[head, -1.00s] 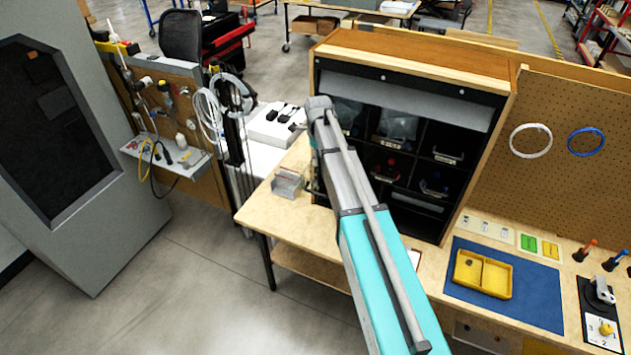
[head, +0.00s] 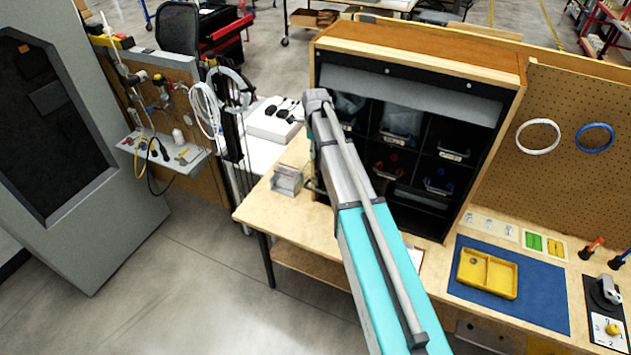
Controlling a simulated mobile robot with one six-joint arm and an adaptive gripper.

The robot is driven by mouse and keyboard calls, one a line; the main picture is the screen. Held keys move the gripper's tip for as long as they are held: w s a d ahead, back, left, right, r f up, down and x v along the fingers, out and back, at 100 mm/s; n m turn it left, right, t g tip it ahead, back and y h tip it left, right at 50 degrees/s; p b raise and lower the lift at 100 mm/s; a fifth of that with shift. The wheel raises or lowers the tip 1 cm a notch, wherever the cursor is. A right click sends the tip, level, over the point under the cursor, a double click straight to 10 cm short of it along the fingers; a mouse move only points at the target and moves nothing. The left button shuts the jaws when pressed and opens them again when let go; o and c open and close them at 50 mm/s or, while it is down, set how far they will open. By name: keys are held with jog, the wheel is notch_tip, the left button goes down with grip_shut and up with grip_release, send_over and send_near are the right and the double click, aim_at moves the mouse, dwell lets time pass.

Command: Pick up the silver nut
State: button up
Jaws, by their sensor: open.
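I cannot make out a silver nut in the head view. My arm (head: 375,265) reaches up from the bottom across the front of the dark bin cabinet (head: 415,85) and hides part of it. Its gripper fingers do not show; they may be hidden behind the arm. The cabinet's compartments hold bins, some with red or blue contents too small to tell.
A clear box (head: 287,179) stands at the bench's left end. A pegboard (head: 575,95) with white and blue rings rises at right. The floor at front left is clear.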

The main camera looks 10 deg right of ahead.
dwell(0.3)
notch_tip(320, 180, down, 9)
jog(key=b, duration=0.8)
jog(key=shift+r+b, duration=0.15)
jog(key=shift+b, duration=0.2)
dwell(0.3)
jog(key=f+b, duration=0.3)
jog(key=shift+w+f, duration=0.15)
jog(key=shift+w, duration=0.15)
jog(key=shift+f+b, duration=0.95)
jog(key=shift+b, duration=0.15)
